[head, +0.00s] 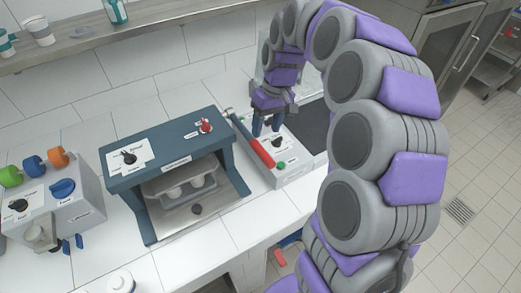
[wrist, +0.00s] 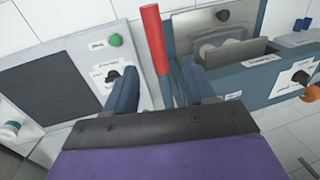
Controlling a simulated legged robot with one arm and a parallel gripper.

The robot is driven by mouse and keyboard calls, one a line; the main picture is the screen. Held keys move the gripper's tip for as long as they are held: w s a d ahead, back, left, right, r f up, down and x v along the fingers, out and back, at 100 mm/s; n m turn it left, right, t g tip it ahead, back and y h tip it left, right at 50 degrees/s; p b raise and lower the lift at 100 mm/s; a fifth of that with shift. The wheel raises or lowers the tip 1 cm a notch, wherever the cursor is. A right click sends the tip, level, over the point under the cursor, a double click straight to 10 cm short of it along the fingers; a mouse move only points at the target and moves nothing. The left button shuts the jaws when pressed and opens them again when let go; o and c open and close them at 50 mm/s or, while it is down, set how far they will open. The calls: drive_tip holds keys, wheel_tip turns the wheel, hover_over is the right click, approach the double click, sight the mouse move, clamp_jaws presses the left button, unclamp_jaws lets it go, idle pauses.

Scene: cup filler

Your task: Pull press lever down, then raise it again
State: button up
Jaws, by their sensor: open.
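The press lever (head: 261,150) has a red grip on a grey rod and slants along the right side of the blue-grey press (head: 165,160). In the wrist view the red grip (wrist: 154,38) points up the picture, and its rod runs down between my fingers. My gripper (head: 266,127) is open, fingers pointing down, close to the lever. In the wrist view my gripper (wrist: 161,88) has its two dark blue fingers apart, one on each side of the rod. I cannot tell whether either finger touches it.
A white box (head: 290,160) with a green button and black knob stands right of the press. A grey dispenser (head: 55,205) with coloured knobs is at the left. A shelf (head: 85,42) with cups runs along the wall.

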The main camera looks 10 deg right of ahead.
sight(263, 150)
drive_tip(key=f, duration=0.5)
drive_tip(key=f+b, duration=0.1)
drive_tip(key=f, duration=0.2)
drive_tip(key=shift+s+a+f, duration=0.2)
drive_tip(key=shift+s+a, duration=0.05)
drive_tip(key=shift+a, duration=0.15)
drive_tip(key=shift+a+f, duration=0.35)
drive_tip(key=shift+a, duration=0.05)
drive_tip(key=shift+d, duration=0.45)
drive_tip(key=c, duration=0.3)
drive_tip(key=shift+a, duration=0.25)
drive_tip(key=c, duration=0.6)
drive_tip(key=shift+d, duration=0.1)
clamp_jaws()
